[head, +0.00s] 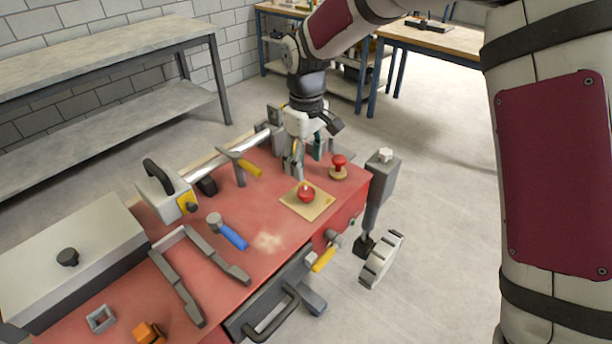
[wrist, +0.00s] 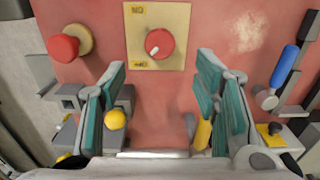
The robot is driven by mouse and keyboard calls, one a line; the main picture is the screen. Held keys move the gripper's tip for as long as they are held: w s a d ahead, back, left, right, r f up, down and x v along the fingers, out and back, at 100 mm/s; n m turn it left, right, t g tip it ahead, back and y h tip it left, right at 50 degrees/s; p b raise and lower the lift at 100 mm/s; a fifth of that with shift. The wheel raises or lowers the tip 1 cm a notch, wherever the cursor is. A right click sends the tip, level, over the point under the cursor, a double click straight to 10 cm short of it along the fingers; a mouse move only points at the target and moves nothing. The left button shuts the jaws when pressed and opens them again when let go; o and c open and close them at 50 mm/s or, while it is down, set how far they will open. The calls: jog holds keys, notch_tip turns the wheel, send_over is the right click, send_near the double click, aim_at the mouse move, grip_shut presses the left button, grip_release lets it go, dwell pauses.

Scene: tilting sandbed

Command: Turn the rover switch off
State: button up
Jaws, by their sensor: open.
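The rover switch is a round red knob (head: 306,194) on a square pale-yellow plate (head: 322,206), on the red bench top. In the wrist view the knob (wrist: 161,42) is at top centre, with a white pointer mark towards its lower left. The plate (wrist: 134,20) has small dark labels at its top and bottom edges, too small to read surely. My gripper (head: 305,163) is open and empty, above the bench just behind the knob and apart from it. In the wrist view its teal-padded fingers (wrist: 162,75) are spread wide below the knob.
A red mushroom button (head: 339,161) stands close behind the switch; it also shows in the wrist view (wrist: 64,47). A yellow-handled tool (head: 248,167), a blue-handled tool (head: 233,236) and a grey U-shaped bracket (head: 178,288) lie left. A pale dusty patch (head: 267,242) marks clear bench.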

jog(key=shift+r, duration=1.55)
jog(key=s+d+r+m+t, duration=0.2)
jog(key=s+d+r+m, duration=0.3)
jog(key=s+d+r, duration=0.8)
jog(key=s+d+m+t, duration=0.1)
jog(key=s+d, duration=0.3)
jog(key=s, duration=0.4)
jog(key=s+d+m+t, duration=0.1)
jog(key=s+d+m, duration=0.3)
jog(key=s, duration=0.4)
jog(key=shift+s+d+f+m, duration=0.25)
jog(key=shift+s+d+m, duration=0.1)
jog(key=shift+d, duration=0.45)
jog(key=shift+a, duration=0.1)
